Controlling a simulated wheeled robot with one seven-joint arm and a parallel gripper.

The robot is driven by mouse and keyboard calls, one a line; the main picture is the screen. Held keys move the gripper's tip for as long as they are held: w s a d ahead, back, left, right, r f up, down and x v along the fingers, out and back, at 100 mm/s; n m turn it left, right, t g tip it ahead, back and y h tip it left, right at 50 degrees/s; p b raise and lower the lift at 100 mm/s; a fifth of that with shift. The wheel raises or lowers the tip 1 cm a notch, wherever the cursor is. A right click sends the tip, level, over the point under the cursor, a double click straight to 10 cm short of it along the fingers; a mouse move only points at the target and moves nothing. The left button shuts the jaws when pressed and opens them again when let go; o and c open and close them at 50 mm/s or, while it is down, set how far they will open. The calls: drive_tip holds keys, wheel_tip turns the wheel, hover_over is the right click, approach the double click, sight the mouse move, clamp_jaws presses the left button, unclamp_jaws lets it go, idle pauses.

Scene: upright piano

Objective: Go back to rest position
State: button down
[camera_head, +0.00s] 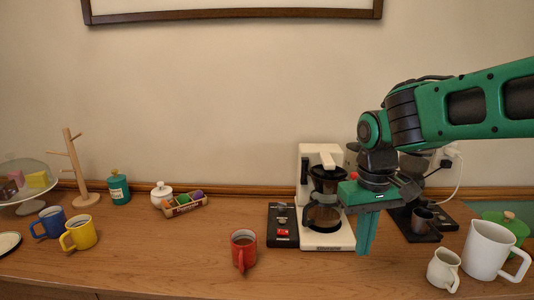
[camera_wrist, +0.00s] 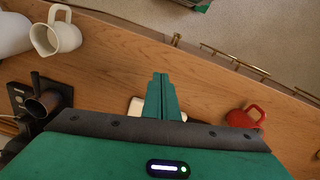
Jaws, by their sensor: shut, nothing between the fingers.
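My gripper (camera_head: 366,234) is shut and empty, its green fingers pointing down in front of the right side of the coffee maker. In the wrist view my gripper (camera_wrist: 161,84) shows with its two fingers together over the wooden counter. My green and black arm reaches in from the right. The red mug (camera_head: 243,251) stands on the counter to the left of my gripper, apart from it. The coffee maker (camera_head: 310,240) is white with a glass pot, and part of its right side is hidden behind my arm.
A black scale-like device (camera_head: 283,226) is left of the coffee maker. Blue (camera_head: 48,222) and yellow (camera_head: 79,233) mugs stand far left. The counter (camera_head: 165,260) is clear left of the red mug.

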drive_tip(key=s+d+f+m, duration=0.2)
drive_tip(key=s+d+m, duration=0.2)
drive_tip(key=s+d, duration=0.5)
drive_tip(key=s+d+f+m, duration=0.2)
drive_tip(key=s+d+m, duration=0.2)
drive_tip(key=s+d, duration=0.6)
drive_tip(key=shift+s+d+f+y, duration=0.2)
drive_tip(key=shift+d+f+y, duration=0.15)
drive_tip(key=shift+d, duration=0.2)
